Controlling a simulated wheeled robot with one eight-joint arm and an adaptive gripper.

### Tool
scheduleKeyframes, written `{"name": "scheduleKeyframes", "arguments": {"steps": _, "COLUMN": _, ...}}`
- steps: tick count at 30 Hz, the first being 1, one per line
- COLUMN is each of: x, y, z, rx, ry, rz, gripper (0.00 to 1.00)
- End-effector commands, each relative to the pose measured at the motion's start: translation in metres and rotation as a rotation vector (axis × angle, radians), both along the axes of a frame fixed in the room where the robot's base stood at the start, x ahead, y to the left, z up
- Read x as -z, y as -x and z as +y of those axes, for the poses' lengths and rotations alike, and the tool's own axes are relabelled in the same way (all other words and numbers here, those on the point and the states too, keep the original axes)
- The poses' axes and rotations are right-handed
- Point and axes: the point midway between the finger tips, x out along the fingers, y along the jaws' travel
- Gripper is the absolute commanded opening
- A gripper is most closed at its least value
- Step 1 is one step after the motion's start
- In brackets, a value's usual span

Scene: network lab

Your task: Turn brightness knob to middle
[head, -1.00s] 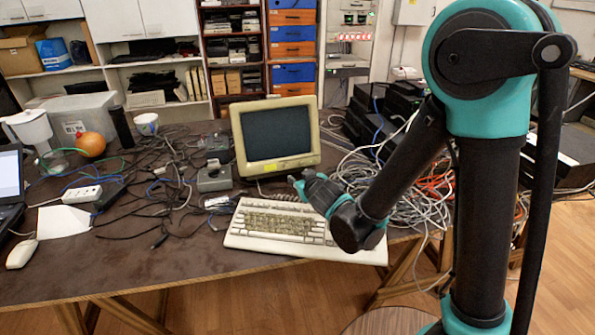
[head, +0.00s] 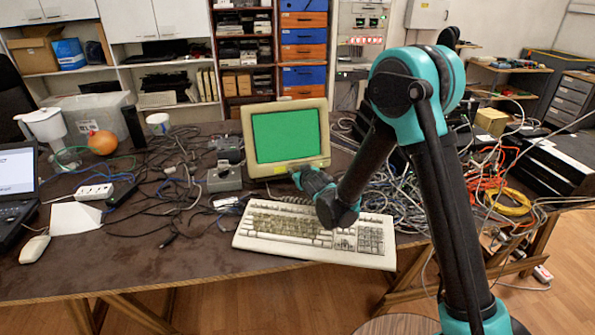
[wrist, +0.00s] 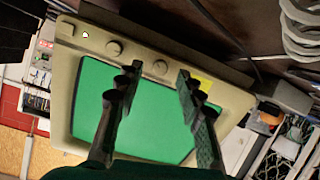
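The beige CRT monitor (head: 318,165) stands on the table with its screen (head: 285,136) lit plain green. The wrist view shows its bezel upside down, with two round knobs: one (wrist: 115,47) and another (wrist: 160,67). I cannot tell which is for brightness. A square button (wrist: 66,28) and a small light (wrist: 85,34) sit towards the bezel's corner. My gripper (wrist: 157,73) is open and empty, its fingers in front of the screen. One knob shows between the fingertips; contact cannot be made out. In the head view my gripper (head: 297,178) is at the monitor's lower front edge.
A beige keyboard (head: 315,233) lies before the monitor, below my arm. A grey box (head: 224,178) and tangled black cables stand to the left; a heap of grey cables (head: 412,197) lies to the right. The brown table (head: 140,262) is bare near its front edge.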

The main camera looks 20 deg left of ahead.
Motion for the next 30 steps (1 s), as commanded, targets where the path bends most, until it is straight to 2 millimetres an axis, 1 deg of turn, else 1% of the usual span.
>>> {"name": "scheduleKeyframes", "arguments": {"steps": 3, "x": 0.005, "y": -0.01, "z": 0.007, "rx": 0.0, "ry": 0.001, "rz": -0.001, "gripper": 0.38}}
{"name": "scheduleKeyframes", "arguments": {"steps": 6, "x": 0.007, "y": -0.014, "z": 0.01, "rx": 0.0, "ry": 0.001, "rz": -0.001, "gripper": 0.38}}
{"name": "scheduleKeyframes", "arguments": {"steps": 15, "x": 0.008, "y": -0.015, "z": 0.011, "rx": 0.0, "ry": 0.001, "rz": -0.001, "gripper": 0.38}}
{"name": "scheduleKeyframes", "arguments": {"steps": 16, "x": 0.008, "y": -0.015, "z": 0.011, "rx": 0.0, "ry": 0.001, "rz": -0.001, "gripper": 0.36}}
{"name": "scheduleKeyframes", "arguments": {"steps": 24, "x": 0.008, "y": -0.015, "z": 0.011, "rx": 0.0, "ry": 0.001, "rz": -0.001, "gripper": 0.03}}
{"name": "scheduleKeyframes", "arguments": {"steps": 25, "x": 0.008, "y": -0.015, "z": 0.011, "rx": 0.0, "ry": 0.001, "rz": -0.001, "gripper": 0.0}}
{"name": "scheduleKeyframes", "arguments": {"steps": 30, "x": 0.008, "y": -0.015, "z": 0.011, "rx": -0.001, "ry": 0.002, "rz": -0.001, "gripper": 0.0}}
